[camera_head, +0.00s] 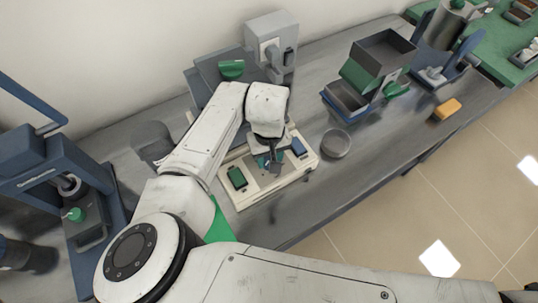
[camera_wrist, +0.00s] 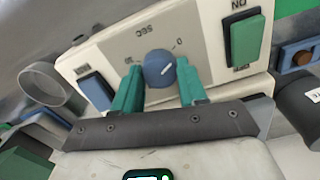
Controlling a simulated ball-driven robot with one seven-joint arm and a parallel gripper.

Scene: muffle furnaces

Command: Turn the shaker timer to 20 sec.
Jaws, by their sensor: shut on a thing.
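The shaker's cream control box (camera_head: 299,171) stands on the bench, and its panel (camera_wrist: 205,50) fills the upper middle of the wrist view. The round blue timer knob (camera_wrist: 159,66) sits on this panel. Its short white line slants up to the right, on the side of the "0" mark. "SEC" is printed above the knob. My gripper (camera_wrist: 160,80) is shut on the knob, one green finger on each side. In the head view, my gripper (camera_head: 270,162) is over the box's middle and hides the knob.
A green ON/OFF switch (camera_wrist: 247,39) and a blue switch (camera_wrist: 95,90) flank the knob. A round clear dish (camera_head: 336,143) stands right of the box.

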